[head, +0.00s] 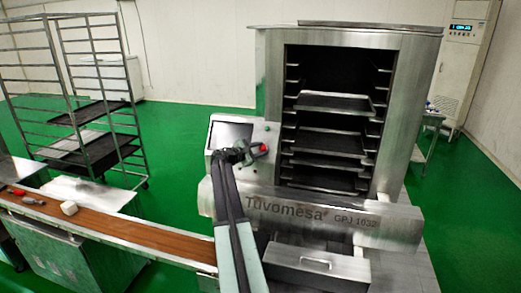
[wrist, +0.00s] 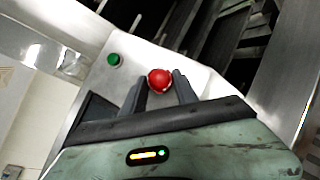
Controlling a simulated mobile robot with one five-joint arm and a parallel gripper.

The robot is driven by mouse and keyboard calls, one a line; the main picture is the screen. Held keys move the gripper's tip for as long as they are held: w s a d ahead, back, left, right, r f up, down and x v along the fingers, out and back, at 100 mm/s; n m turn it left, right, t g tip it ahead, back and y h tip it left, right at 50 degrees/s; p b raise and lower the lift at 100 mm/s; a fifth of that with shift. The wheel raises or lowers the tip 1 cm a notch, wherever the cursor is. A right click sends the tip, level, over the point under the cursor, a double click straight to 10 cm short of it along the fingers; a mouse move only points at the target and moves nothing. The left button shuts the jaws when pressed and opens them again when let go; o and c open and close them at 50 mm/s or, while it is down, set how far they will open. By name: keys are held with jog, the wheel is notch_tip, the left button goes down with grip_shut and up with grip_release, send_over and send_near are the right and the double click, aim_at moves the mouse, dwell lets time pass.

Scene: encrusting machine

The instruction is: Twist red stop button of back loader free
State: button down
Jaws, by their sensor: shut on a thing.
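The red stop button (wrist: 160,79) is on the pale control panel (wrist: 190,65) of the back loader (head: 410,80). In the head view the red button (head: 264,147) shows at the right side of the panel, just beyond my gripper. My gripper (wrist: 158,85) has one finger on each side of the red button and is shut on it. In the head view my gripper (head: 254,150) reaches the panel from below, and my arm hides part of the panel. The turn of the button cannot be told.
A green button (wrist: 114,59) is near the red one, to its upper left. A dark screen (head: 230,133) is left of the gripper. Trays (head: 335,103) sit in the open loader at right. A conveyor belt (head: 110,225) runs at left, with a wheeled rack (head: 100,100) behind.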

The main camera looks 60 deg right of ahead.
jog(key=shift+d, duration=0.1)
jog(key=c, duration=1)
grip_release()
jog(key=shift+w+f, duration=0.1)
jog(key=shift+o, duration=0.3)
jog(key=shift+d+f, duration=0.1)
jog(key=shift+d, duration=0.05)
jog(key=p+v, duration=0.1)
jog(key=v, duration=0.7)
